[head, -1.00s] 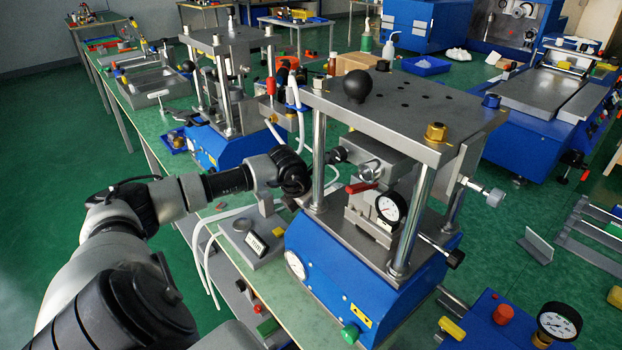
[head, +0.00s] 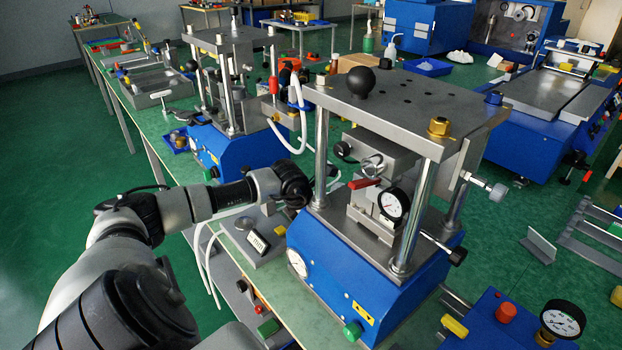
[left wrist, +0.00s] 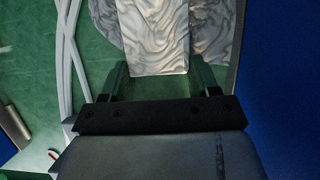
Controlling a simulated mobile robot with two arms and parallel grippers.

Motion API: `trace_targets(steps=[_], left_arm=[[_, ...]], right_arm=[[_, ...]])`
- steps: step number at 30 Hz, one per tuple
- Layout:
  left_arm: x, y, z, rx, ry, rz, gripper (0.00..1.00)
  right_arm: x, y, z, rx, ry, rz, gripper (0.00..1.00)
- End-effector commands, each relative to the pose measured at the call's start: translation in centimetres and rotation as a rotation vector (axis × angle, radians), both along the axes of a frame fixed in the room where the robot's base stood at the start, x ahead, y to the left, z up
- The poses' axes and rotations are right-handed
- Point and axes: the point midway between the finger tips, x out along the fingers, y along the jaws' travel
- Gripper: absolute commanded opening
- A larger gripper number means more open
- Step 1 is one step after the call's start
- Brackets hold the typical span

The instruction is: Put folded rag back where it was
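In the left wrist view the folded rag (left wrist: 153,38) is a pale, wrinkle-patterned block. It sits between the two fingers of my left gripper (left wrist: 160,80), and its sides meet them. Behind it is a darker grey, similarly patterned cloth-like thing (left wrist: 215,25); I cannot tell whether it is part of the same rag. In the head view my left arm reaches to the left side of the near blue press (head: 340,290). The left fingers and the rag are not discernible there. My right gripper is in neither view.
A second blue press (head: 228,152) stands behind.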

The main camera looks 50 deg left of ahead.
Motion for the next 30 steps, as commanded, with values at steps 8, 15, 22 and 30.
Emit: trace_targets(steps=[8,15,22,30], left_arm=[[-0.6,-0.5,-1.4,-0.008,0.03,-0.003,0.86],[-0.6,-0.6,-1.4,-0.01,0.03,-0.005,0.86],[-0.6,-0.6,-0.3,-0.01,0.029,-0.008,0.86],[-2.4,0.0,4.8,0.0,0.021,-0.005,0.86]], right_arm=[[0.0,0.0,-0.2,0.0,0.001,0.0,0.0],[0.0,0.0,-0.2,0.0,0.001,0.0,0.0],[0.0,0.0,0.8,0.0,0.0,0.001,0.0],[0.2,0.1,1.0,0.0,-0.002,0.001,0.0]])
